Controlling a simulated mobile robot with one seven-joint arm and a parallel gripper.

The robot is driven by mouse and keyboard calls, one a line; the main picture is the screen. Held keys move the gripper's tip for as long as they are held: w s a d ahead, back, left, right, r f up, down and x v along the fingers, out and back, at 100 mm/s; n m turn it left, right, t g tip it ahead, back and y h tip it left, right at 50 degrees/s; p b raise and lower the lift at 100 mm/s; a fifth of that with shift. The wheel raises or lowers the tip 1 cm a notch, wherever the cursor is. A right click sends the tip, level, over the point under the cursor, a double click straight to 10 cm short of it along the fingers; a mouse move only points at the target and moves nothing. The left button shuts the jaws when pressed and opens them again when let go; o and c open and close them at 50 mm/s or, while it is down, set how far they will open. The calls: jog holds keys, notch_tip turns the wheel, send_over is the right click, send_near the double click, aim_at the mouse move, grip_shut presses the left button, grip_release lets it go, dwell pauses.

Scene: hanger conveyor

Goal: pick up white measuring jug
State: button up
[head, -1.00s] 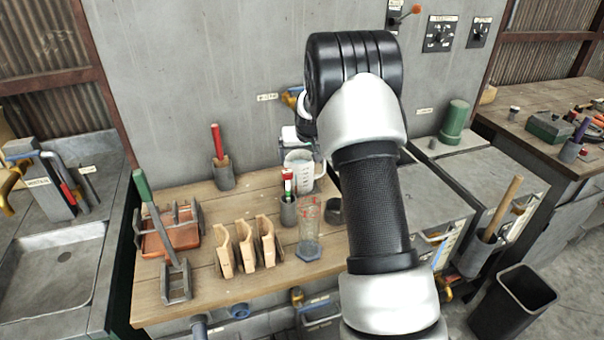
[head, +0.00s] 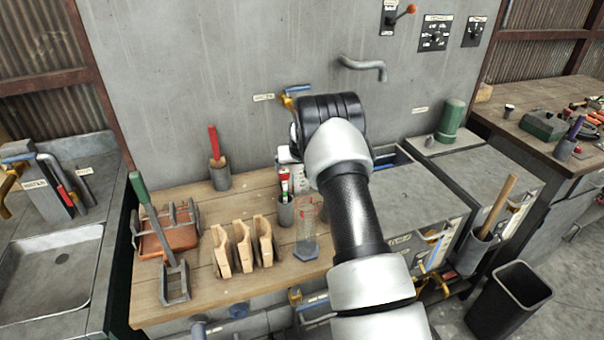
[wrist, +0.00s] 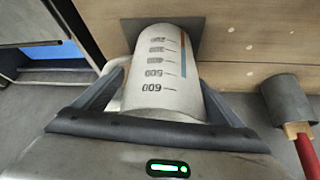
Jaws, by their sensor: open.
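The white measuring jug (wrist: 165,60) fills the middle of the wrist view, with black graduation numbers and a blue and orange strip on its side. Its pale handle shows on its left side. My gripper (wrist: 164,82) is open, with one dark finger on each side of the jug; I cannot tell whether either finger touches it. In the head view my arm's end hides most of the jug, and the fingers cannot be made out there.
A grey pot with a red-handled tool (head: 218,174) stands left of the jug. In front are a marker pot (head: 285,212), a clear cylinder (head: 306,240) and wooden pieces (head: 242,246). A wall spout (head: 362,67) juts out behind. A counter with a recess lies right.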

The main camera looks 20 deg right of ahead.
jog(key=c, duration=1.7)
jog(key=shift+w+r, duration=0.1)
jog(key=shift+r, duration=0.1)
jog(key=c, duration=0.3)
